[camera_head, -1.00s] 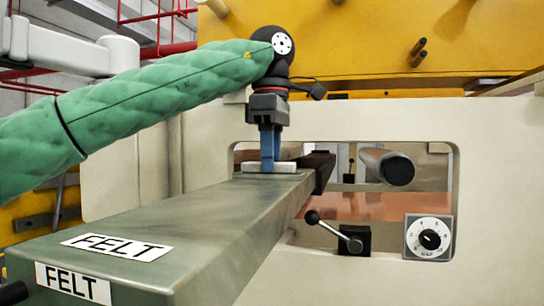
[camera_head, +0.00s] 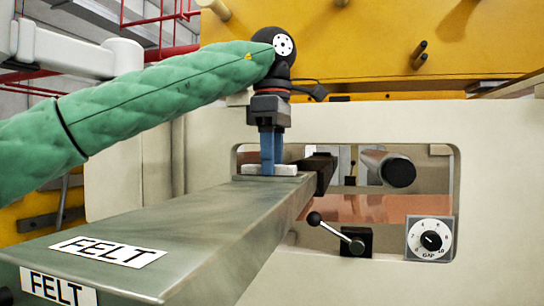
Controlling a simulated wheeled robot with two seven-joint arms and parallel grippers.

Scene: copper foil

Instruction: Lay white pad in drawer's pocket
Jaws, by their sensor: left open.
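The white pad (camera_head: 288,170) is a small flat piece at the far end of the long grey-green drawer (camera_head: 205,225), which carries two FELT labels. The pad appears to lie flat at the level of the drawer top. The pocket's edges cannot be made out from here. My left gripper (camera_head: 271,172) points straight down with its blue fingers at the middle of the pad. It is open, with the fingertips low at the pad and hiding its middle. My right gripper is not in view.
The drawer extends from a cream machine panel (camera_head: 370,125) with a window. A dark roller end (camera_head: 397,172), a black-knobbed lever (camera_head: 335,232) and a GAP dial (camera_head: 430,240) are to the right. Copper-coloured foil (camera_head: 365,208) shows through the window. A yellow machine body (camera_head: 350,50) is above.

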